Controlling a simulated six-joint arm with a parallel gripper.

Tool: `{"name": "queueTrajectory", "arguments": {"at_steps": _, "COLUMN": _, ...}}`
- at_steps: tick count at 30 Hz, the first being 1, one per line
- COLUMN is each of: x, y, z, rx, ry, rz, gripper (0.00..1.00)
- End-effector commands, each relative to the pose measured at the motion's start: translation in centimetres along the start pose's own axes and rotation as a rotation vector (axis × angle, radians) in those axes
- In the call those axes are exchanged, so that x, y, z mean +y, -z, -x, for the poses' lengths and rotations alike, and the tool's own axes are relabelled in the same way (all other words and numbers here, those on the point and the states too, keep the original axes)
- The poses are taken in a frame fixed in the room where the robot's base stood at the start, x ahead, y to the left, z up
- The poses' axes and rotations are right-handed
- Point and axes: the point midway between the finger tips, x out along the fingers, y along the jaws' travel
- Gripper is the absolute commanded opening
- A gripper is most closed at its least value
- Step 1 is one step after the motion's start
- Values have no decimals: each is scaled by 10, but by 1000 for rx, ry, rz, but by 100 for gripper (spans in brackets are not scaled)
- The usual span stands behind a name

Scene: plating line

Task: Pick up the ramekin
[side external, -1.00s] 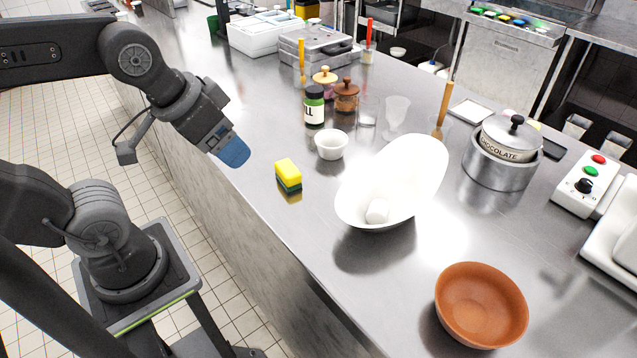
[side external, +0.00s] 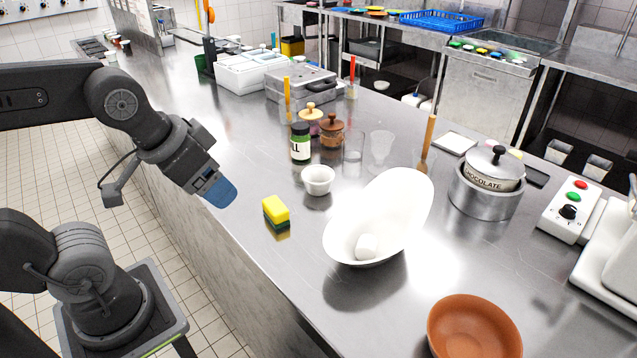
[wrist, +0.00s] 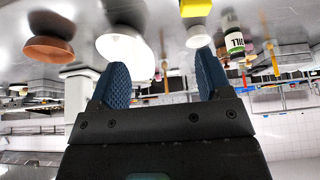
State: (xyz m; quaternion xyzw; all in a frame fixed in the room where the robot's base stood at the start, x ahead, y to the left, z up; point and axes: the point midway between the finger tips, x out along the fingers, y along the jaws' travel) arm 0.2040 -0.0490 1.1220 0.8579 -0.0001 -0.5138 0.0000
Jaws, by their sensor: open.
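The ramekin (side external: 318,181) is a small white cup standing upright on the steel counter, just behind the yellow sponge. The wrist view shows it (wrist: 199,37) near the top, beyond the right finger. My gripper (side external: 220,192) has blue fingertips and hangs above the counter's left edge, apart from the ramekin and to its left. In the wrist view the two blue fingers (wrist: 161,70) are spread with nothing between them.
A yellow-green sponge (side external: 276,211) lies between my gripper and the ramekin's front. A large white bowl (side external: 405,205) holding a small white object stands right of it. A labelled bottle (side external: 300,143), wooden-lidded jar (side external: 331,130) and glass (side external: 353,148) stand behind. A terracotta bowl (side external: 474,325) is front right.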

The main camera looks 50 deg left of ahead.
Motion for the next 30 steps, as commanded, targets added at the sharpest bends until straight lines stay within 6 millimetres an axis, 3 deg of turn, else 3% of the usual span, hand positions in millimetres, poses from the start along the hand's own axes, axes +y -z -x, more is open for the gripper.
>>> {"name": "queueTrajectory", "arguments": {"at_steps": 8, "x": 0, "y": 0, "z": 0, "rx": 0, "ry": 0, "rz": 0, "gripper": 72}}
{"name": "queueTrajectory", "arguments": {"at_steps": 16, "x": 0, "y": 0, "z": 0, "rx": 0, "ry": 0, "rz": 0, "gripper": 98}}
{"name": "queueTrajectory", "arguments": {"at_steps": 23, "x": 0, "y": 0, "z": 0, "rx": 0, "ry": 1, "rz": 1, "gripper": 100}}
{"name": "queueTrajectory", "arguments": {"at_steps": 26, "x": -2, "y": 8, "z": -1, "rx": -8, "ry": 9, "rz": 20, "gripper": 100}}
{"name": "queueTrajectory", "arguments": {"at_steps": 30, "x": -9, "y": 39, "z": -10, "rx": -35, "ry": 46, "rz": 104, "gripper": 100}}
